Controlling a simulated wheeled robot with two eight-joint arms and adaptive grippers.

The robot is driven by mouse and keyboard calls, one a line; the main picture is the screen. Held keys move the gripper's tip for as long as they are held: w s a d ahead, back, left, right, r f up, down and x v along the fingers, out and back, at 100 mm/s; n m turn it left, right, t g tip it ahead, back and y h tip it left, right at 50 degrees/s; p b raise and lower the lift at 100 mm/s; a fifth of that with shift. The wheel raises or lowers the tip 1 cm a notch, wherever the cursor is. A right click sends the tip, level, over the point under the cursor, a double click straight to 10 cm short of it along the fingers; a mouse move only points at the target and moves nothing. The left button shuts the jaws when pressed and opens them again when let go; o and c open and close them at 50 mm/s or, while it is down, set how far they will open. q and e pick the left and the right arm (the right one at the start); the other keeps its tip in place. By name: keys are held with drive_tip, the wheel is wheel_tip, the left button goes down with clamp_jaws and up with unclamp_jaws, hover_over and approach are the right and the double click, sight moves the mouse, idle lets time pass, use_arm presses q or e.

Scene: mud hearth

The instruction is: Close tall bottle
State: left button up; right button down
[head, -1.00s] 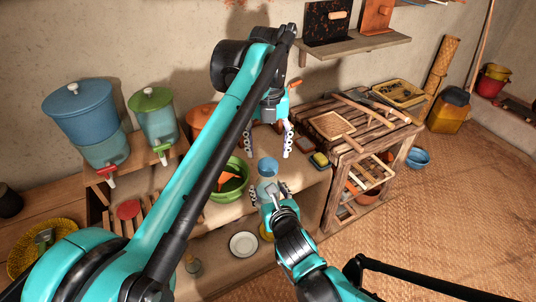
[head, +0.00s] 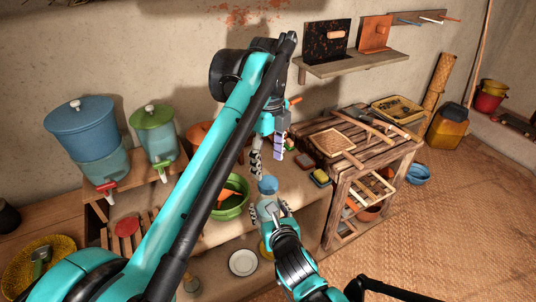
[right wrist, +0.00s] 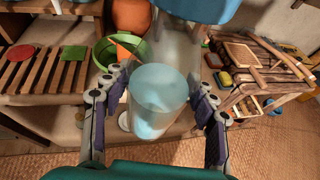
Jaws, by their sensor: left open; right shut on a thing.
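The tall bottle (head: 264,209) is see-through, with a blue cap (head: 268,185) at its top. In the right wrist view the pale blue lower part of the bottle (right wrist: 158,105) stands between my right fingers, and the blue cap (right wrist: 195,8) is cut by the top edge. I cannot tell whether the cap is fully seated. My right gripper (right wrist: 160,115) is shut around the bottle's body and partly hides it in the head view. My left gripper (head: 268,155) is open and empty, fingers pointing down just above the cap.
A green bowl (head: 230,205) stands close left of the bottle. Blue (head: 85,130) and green (head: 155,138) dispensers stand further left. A slatted wooden rack (head: 350,140) is at the right, near a yellow sponge (head: 320,177). A white plate (head: 243,262) lies below.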

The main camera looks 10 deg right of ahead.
use_arm(q)
drive_tip(key=n, duration=0.5)
drive_tip(key=shift+s+r, duration=0.1)
drive_tip(key=shift+r, duration=0.1)
drive_tip(key=n, duration=0.5)
drive_tip(key=shift+r, duration=0.15)
drive_tip(key=n, duration=0.4)
drive_tip(key=shift+s+r+n, duration=0.1)
drive_tip(key=shift+r+n, duration=0.05)
drive_tip(key=shift+n, duration=0.25)
drive_tip(key=n, duration=0.4)
drive_tip(key=shift+r+n, duration=0.1)
drive_tip(key=shift+n, duration=0.2)
drive_tip(key=n, duration=0.4)
drive_tip(key=shift+s+r+n, duration=0.1)
drive_tip(key=shift+r+n, duration=0.1)
drive_tip(key=shift+n, duration=0.2)
drive_tip(key=n, duration=0.4)
drive_tip(key=shift+s+r+n, duration=0.1)
drive_tip(key=shift+r+n, duration=0.05)
drive_tip(key=shift+n, duration=0.25)
drive_tip(key=n, duration=0.6)
drive_tip(key=shift+a+r+n, duration=0.1)
drive_tip(key=shift+r+n, duration=0.05)
drive_tip(key=shift+n, duration=0.15)
drive_tip(key=n, duration=0.4)
drive_tip(key=shift+s+r, duration=0.1)
drive_tip(key=shift+r, duration=0.05)
